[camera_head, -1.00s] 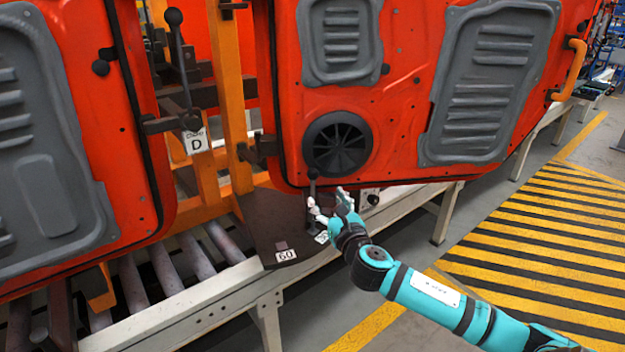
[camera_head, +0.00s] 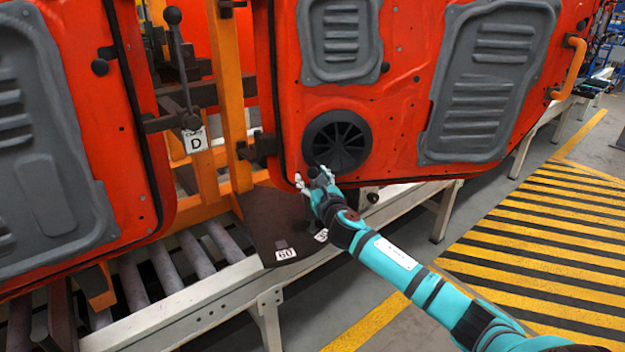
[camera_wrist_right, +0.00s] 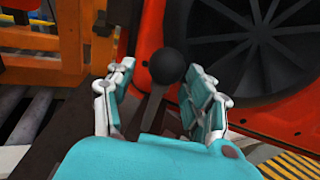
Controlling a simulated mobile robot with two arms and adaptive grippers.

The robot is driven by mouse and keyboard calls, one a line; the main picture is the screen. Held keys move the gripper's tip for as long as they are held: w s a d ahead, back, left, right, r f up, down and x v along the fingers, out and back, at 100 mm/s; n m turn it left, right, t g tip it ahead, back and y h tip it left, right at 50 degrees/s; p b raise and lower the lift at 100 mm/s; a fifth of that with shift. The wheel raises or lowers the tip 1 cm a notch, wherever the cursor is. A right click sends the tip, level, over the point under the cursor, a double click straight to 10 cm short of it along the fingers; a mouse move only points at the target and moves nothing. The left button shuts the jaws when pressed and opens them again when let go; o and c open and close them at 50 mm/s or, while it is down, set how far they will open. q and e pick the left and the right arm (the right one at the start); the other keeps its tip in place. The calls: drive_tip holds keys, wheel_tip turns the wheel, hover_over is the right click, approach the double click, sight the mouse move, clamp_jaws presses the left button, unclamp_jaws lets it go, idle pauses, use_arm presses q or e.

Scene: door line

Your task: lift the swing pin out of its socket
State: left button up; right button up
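The swing pin (camera_wrist_right: 167,66) is a dark rod with a black ball head. In the right wrist view it stands between the two fingers of my right gripper, with the ball near the fingertips. Gaps show on both sides of the rod, so the fingers are open around it and not closed on it. In the head view my right gripper (camera_head: 312,178) is at the lower edge of the orange door, above the brown plate (camera_head: 272,225), and hides most of the pin. The socket is hidden. My left gripper is not in view.
The orange door (camera_head: 405,95) with its round black speaker grille (camera_head: 337,141) is close behind the gripper. A second black-ball lever (camera_head: 177,45) stands left above a "D" label. A roller conveyor (camera_head: 200,270) runs below. Striped floor (camera_head: 545,240) at right is clear.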

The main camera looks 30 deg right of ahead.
clamp_jaws()
